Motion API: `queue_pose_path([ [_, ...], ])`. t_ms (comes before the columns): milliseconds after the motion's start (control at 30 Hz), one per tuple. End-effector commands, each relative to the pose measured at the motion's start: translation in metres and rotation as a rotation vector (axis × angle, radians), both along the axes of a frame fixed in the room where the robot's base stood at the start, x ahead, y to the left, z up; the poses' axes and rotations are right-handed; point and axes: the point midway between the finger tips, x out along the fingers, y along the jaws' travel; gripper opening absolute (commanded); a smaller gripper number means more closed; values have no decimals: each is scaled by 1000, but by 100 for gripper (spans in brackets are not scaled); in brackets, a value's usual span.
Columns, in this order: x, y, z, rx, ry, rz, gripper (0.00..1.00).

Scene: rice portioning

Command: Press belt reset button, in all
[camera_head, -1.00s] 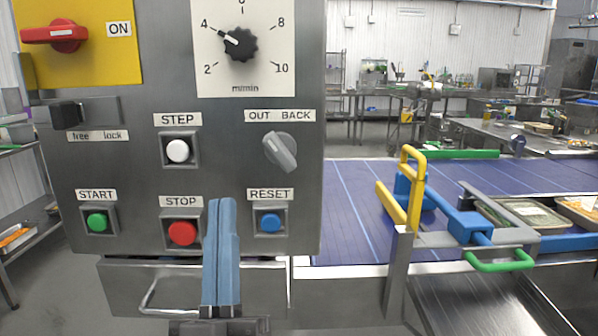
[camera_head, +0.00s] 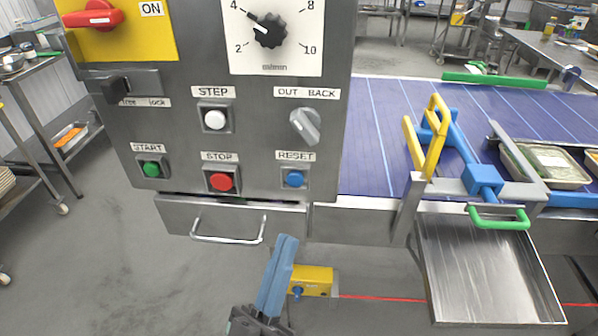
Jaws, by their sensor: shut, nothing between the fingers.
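The blue reset button (camera_head: 294,179) sits at the lower right of the grey control panel (camera_head: 255,143), under the label RESET. It is in plain view, with nothing touching it. My gripper (camera_head: 285,240) has blue fingers, shut together and empty. In the picture it is below the panel and the reset button, apart from both, tilted a little to the right. The red stop button (camera_head: 221,181) and green start button (camera_head: 151,169) are in the same row to the left.
A drawer with a wire handle (camera_head: 228,240) is under the panel. A yellow box (camera_head: 311,281) shows behind my fingers, with a red line running right from it. The blue belt (camera_head: 400,140), a yellow handle (camera_head: 432,135) and a metal chute (camera_head: 490,270) are to the right.

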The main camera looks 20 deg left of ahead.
Motion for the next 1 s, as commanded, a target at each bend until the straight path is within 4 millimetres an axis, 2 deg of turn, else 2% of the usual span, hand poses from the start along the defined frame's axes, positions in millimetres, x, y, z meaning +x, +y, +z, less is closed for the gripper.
queue_pose_path([
  [267,5,1,0,0,-1,1,0],
  [800,70,20,-1,2,-2,1,0],
  [1000,83,24,0,1,-1,2,0],
])
